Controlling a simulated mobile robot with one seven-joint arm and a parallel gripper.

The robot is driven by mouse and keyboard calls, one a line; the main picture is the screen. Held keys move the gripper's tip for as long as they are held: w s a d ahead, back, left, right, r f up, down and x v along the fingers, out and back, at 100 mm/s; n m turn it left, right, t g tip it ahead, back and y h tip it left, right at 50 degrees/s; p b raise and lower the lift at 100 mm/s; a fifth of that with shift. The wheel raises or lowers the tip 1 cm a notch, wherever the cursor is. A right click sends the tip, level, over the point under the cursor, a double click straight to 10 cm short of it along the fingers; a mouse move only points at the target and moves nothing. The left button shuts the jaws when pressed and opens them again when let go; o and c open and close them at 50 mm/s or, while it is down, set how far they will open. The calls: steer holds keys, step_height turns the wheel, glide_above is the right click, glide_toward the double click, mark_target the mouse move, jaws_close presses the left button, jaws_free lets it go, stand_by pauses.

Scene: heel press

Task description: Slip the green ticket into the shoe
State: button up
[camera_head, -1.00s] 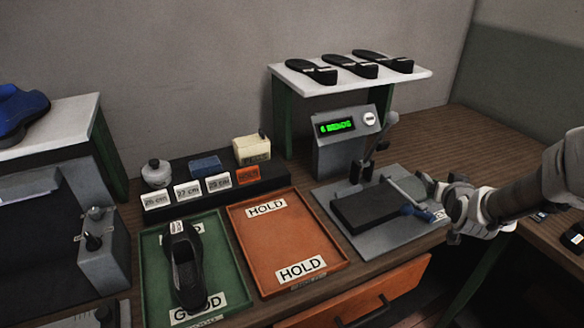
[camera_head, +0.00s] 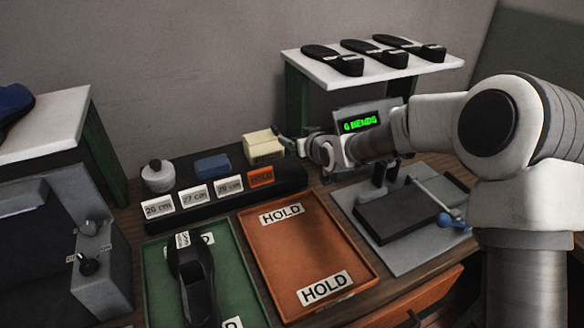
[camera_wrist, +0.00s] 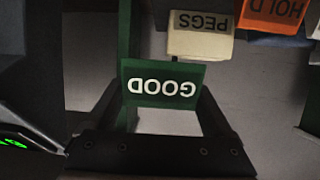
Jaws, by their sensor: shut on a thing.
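The green ticket (camera_wrist: 162,84) reads GOOD and shows upside down in the wrist view. My gripper (camera_wrist: 160,100) is shut on it, with a dark finger on each side. In the head view my gripper (camera_head: 287,140) is beside the cream pegs box, and the ticket cannot be made out there. The black shoe (camera_head: 192,275) lies in the green tray (camera_head: 152,262) at lower left, apart from my gripper. A small white label (camera_head: 183,240) is at its far end. The shoe is outside the wrist view.
The orange HOLD tray (camera_head: 305,250) is empty, right of the green tray. Behind them a black rack (camera_head: 225,195) holds size cards and an orange card. The cream pegs box (camera_head: 263,147) stands behind it. The press (camera_head: 400,220) and a shelf of soles (camera_head: 375,70) are at right.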

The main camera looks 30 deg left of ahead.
steer(key=shift+s+a+r+n+g, duration=0.15)
steer(key=shift+a+r, duration=0.15)
steer(key=shift+a, duration=0.5)
steer(key=shift+w+a+r+n+g, duration=0.15)
steer(key=shift+a+r, duration=0.15)
steer(key=shift+a, duration=0.5)
steer(key=shift+s, duration=0.1)
step_height(320, 180, down, 6)
steer(key=shift+r, duration=0.1)
steer(key=shift+f+b, duration=0.45)
steer(key=shift+f, duration=1.45)
steer(key=shift+f+b, duration=0.2)
steer(key=shift+b, duration=0.1)
steer(key=o, duration=1)
steer(key=shift+o, duration=0.2)
steer(key=shift+d+r+p, duration=0.1)
steer(key=shift+r+p, duration=0.1)
steer(key=shift+p, duration=0.6)
steer(key=f+v, duration=0.1)
steer(key=v, duration=1.6)
steer(key=shift+s+d+b, duration=0.2)
steer(key=shift+b, duration=0.2)
